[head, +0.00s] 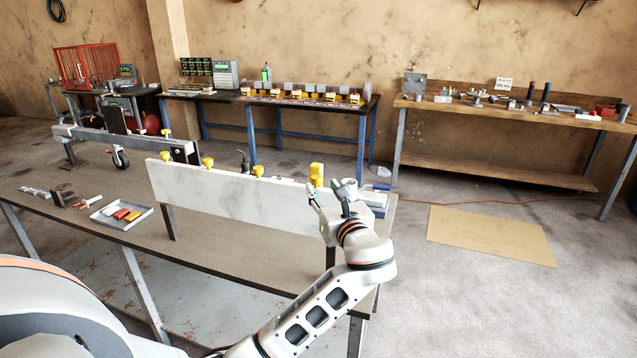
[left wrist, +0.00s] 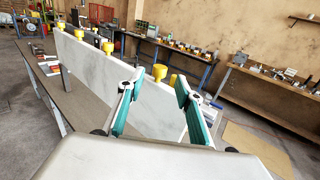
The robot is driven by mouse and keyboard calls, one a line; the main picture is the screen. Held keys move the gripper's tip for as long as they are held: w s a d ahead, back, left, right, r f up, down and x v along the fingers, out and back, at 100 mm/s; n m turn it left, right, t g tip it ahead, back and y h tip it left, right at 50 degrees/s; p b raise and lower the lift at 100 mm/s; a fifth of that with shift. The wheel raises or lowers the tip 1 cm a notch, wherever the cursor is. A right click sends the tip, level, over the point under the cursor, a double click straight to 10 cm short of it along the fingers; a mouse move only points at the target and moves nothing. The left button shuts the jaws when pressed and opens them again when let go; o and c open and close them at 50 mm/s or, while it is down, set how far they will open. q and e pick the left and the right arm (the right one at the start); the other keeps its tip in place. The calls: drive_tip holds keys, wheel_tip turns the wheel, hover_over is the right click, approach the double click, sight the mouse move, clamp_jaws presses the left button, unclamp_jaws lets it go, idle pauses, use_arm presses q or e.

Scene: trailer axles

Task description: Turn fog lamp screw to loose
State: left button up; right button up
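A long white panel (head: 225,190) stands on edge on the near table, with several yellow knobs along its top edge. Knobs show at the left end (head: 165,156), further along (head: 208,163) and near the middle (head: 258,171). A larger yellow piece (head: 317,170) is by the right end. No label shows which is the fog lamp screw. My left gripper (head: 332,190) is at the panel's right end. In the left wrist view its teal-padded fingers (left wrist: 158,78) are apart and empty, with a yellow knob (left wrist: 159,71) beyond, seen between the tips. Contact is not visible. My right gripper is out of view.
The near table (head: 110,238) holds a grey tray (head: 122,213) with coloured pieces and a beam (head: 125,140) with a wheel. Workbenches with parts stand along the back wall (head: 268,100) and right (head: 510,112). A tan mat (head: 490,235) lies on open floor at right.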

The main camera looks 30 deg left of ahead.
use_arm(q)
drive_tip(key=v, duration=0.5)
drive_tip(key=shift+s+d, duration=0.1)
idle(0.3)
drive_tip(key=s+d+f+n+h, duration=0.2)
drive_tip(key=f+h, duration=0.1)
drive_tip(key=f, duration=0.6)
drive_tip(key=s+d+f+n+h, duration=0.2)
drive_tip(key=f+h, duration=0.1)
drive_tip(key=f, duration=0.7)
drive_tip(key=s+d+f+n+h, duration=0.15)
drive_tip(key=f+h, duration=0.25)
drive_tip(key=f, duration=0.5)
drive_tip(key=s+d+f+n+h, duration=0.3)
drive_tip(key=s+f+n, duration=0.4)
drive_tip(key=s, duration=0.3)
drive_tip(key=s+d+f+n+g+h, duration=0.1)
drive_tip(key=s+d+f+n+h, duration=0.1)
drive_tip(key=s+f+n, duration=0.6)
drive_tip(key=s+d+n, duration=0.1)
drive_tip(key=s, duration=0.2)
drive_tip(key=shift+s+h, duration=0.35)
drive_tip(key=shift+h, duration=0.05)
drive_tip(key=shift+f+n, duration=0.1)
drive_tip(key=shift+n, duration=0.15)
